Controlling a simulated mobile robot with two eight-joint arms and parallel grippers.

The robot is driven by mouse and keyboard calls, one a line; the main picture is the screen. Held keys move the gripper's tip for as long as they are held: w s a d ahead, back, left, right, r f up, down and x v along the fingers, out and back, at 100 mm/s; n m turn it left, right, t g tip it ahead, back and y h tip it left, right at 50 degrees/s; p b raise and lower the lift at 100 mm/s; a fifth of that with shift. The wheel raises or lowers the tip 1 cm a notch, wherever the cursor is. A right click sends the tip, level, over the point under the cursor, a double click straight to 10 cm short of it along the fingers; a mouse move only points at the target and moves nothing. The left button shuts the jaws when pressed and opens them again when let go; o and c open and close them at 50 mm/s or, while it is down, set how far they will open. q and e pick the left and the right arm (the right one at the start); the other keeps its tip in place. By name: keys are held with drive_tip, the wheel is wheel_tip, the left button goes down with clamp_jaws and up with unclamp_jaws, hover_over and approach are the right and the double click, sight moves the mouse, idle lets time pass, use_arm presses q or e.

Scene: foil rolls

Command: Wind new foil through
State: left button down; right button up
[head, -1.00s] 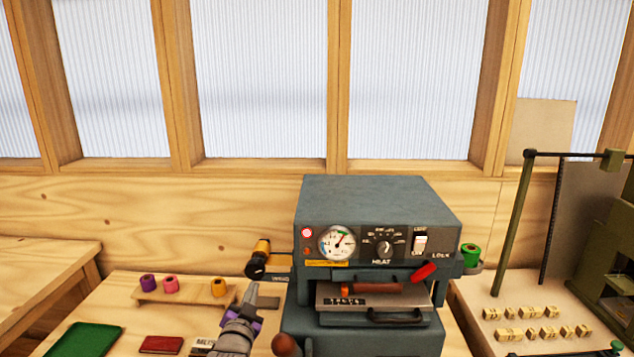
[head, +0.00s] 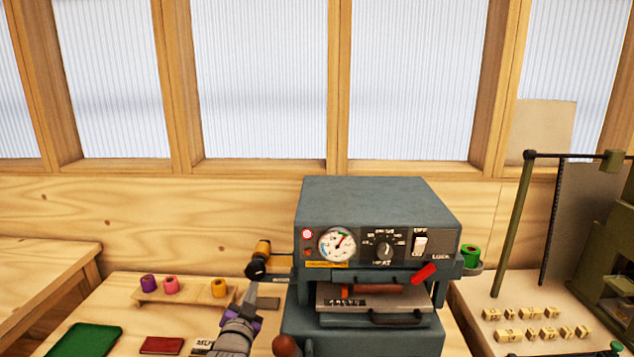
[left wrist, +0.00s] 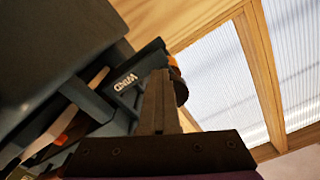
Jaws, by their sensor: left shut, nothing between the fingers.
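The grey foil press (head: 375,205) stands on the bench with a dial gauge, a heat knob and a switch on its front. An orange-gold foil roll (head: 263,247) sits on the holder at its left side, with a dark knob (head: 256,268) in front. A green roll (head: 470,256) sits on the right side. My left gripper (head: 251,297) is shut and empty, pointing up just below the knob; I cannot tell if it touches. In the left wrist view the closed fingers (left wrist: 158,105) are beside the "WIND" plate (left wrist: 126,82), partly hiding the orange roll (left wrist: 174,72). My right gripper is not in view.
A wooden rack (head: 180,293) at the left holds purple, pink and orange rolls. A green tray (head: 85,340) and a dark red block (head: 161,345) lie in front. Small lettered blocks (head: 530,335) and an olive machine (head: 610,250) are at the right.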

use_arm(q)
drive_tip(key=shift+a+r, duration=0.2)
drive_tip(key=shift+a, duration=0.35)
drive_tip(key=shift+a+r+b, duration=0.3)
drive_tip(key=shift+a, duration=0.15)
drive_tip(key=shift+a+r, duration=0.2)
drive_tip(key=shift+r, duration=0.1)
drive_tip(key=s, duration=0.2)
drive_tip(key=s+b, duration=0.1)
drive_tip(key=s, duration=0.3)
drive_tip(key=shift+a+f, duration=0.25)
drive_tip(key=shift+a, duration=0.15)
idle(0.4)
